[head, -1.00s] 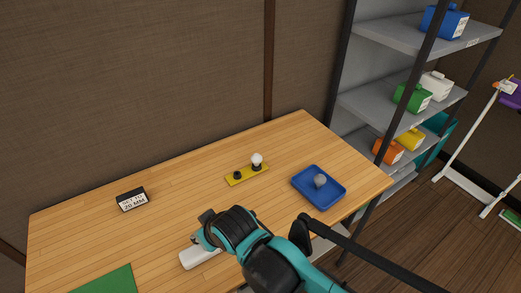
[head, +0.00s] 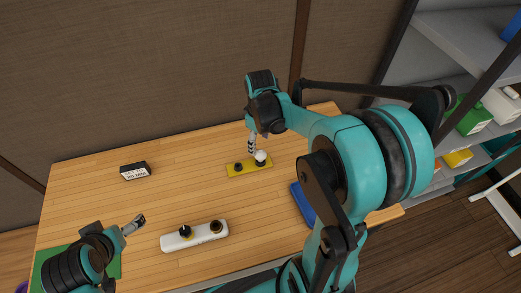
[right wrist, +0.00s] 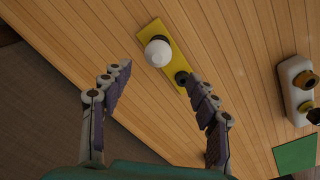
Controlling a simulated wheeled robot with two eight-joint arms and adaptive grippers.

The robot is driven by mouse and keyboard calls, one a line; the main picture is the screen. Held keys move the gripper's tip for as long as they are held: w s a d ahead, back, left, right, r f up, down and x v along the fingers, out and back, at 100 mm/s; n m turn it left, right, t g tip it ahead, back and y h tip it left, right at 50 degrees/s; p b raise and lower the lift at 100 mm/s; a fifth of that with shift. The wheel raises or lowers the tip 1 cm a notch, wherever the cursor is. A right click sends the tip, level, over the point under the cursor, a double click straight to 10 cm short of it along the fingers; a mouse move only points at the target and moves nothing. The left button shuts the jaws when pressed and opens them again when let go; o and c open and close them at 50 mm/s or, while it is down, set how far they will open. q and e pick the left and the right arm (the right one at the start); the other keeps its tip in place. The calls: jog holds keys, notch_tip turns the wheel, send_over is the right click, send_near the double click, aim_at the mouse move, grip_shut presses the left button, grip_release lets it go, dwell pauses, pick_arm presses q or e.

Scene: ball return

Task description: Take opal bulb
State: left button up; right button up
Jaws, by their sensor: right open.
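The opal bulb (head: 260,158) is white and round. It stands upright at the right end of a yellow strip (head: 249,168) on the wooden table. A black socket (head: 238,167) without a bulb is at the strip's other end. My right gripper (head: 251,146) is open and empty, just above and beside the bulb. In the right wrist view, the bulb (right wrist: 157,53) lies ahead of the gap between the spread fingers (right wrist: 158,76), apart from both. My left gripper (head: 137,222) hangs over the front left of the table; its opening is too small to make out.
A white block (head: 205,236) with a black part and a brown socket stands at the front. A blue tray (head: 301,205) at the right is mostly hidden by my right arm. Shelves are at the right.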

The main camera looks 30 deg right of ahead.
aim_at(260, 152)
jog(key=shift+w+d+f+g, duration=0.35)
jog(key=shift+d+f, duration=0.2)
jog(key=shift+d, duration=0.15)
jog(key=shift+n, duration=0.3)
jog(key=f+b, duration=0.1)
jog(key=f, duration=0.1)
jog(key=f+b, duration=0.1)
jog(key=f, duration=0.4)
jog(key=shift+s+a+f+b, duration=0.2)
jog(key=shift+a+f+b, duration=0.15)
jog(key=shift+a+b, duration=0.05)
jog(key=c, duration=1.1)
